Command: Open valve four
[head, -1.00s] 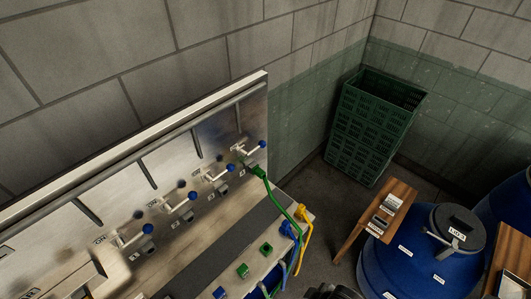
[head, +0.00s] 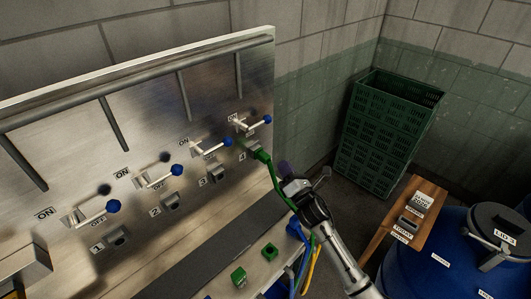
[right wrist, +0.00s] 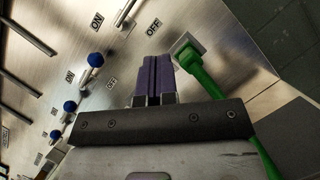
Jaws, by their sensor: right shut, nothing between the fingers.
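Valve four is the rightmost lever on the steel panel (head: 140,110). Its pale handle ends in a blue knob (head: 267,119), which points right, with ON and OFF labels beside it. In the right wrist view, part of its pale lever (right wrist: 126,12) shows at the top edge between the ON and OFF labels. A green plug (head: 261,155) with a green hose sits in the socket by label 4. My right gripper (head: 284,166) has purple fingers (right wrist: 153,72), shut and empty, right of and below the lever and apart from it. My left gripper is out of view.
Valve three's blue knob (head: 227,142) and two more levers are to the left. Green crates (head: 385,130) stand in the corner.

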